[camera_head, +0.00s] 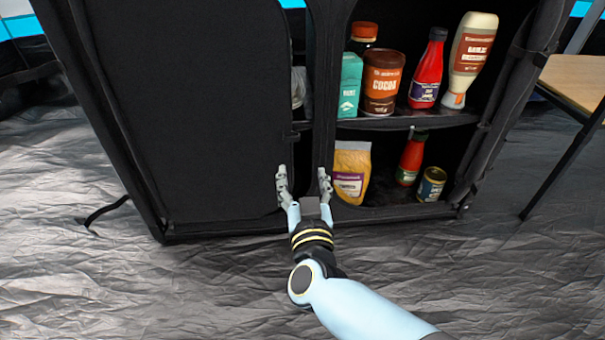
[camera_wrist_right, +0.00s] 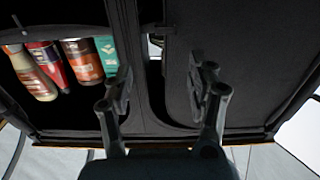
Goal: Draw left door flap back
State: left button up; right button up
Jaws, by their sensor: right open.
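The left door flap (camera_head: 195,100) is a black fabric panel covering the left half of the dark cupboard in the head view. A narrow gap shows along its right edge beside the black centre post (camera_head: 322,90). My right gripper (camera_head: 304,182) is open at the lower right corner of the flap, one finger over the flap edge and one by the post. In the right wrist view the open fingers (camera_wrist_right: 165,95) stand either side of the gap, with the flap (camera_wrist_right: 245,75) on the right. I cannot tell whether they touch it. My left gripper is not in view.
The right compartment is open, with a cocoa tin (camera_head: 382,84), a red bottle (camera_head: 427,72), a yellow bag (camera_head: 351,172) and a small can (camera_head: 431,184). A wooden-topped table (camera_head: 573,80) stands at the right. The crinkled grey floor (camera_head: 150,290) in front is clear.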

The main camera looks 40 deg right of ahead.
aim_at(292, 140)
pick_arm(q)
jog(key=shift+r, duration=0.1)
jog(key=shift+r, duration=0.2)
pick_arm(e)
jog(key=shift+w, duration=0.1)
jog(key=b+x, duration=0.1)
jog(key=x, duration=0.6)
jog(key=a+b+x, duration=0.1)
jog(key=x, duration=0.2)
jog(key=shift+w+d+f+b, duration=0.25)
jog(key=shift+w+f+b, duration=0.05)
jog(key=shift+w, duration=0.3)
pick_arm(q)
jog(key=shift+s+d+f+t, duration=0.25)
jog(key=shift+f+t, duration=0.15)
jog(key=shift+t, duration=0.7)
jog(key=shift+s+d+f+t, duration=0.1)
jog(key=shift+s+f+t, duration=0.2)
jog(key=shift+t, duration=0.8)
pick_arm(e)
jog(key=shift+w+d+r, duration=0.15)
jog(key=shift+w+d, duration=0.2)
jog(key=shift+w, duration=0.3)
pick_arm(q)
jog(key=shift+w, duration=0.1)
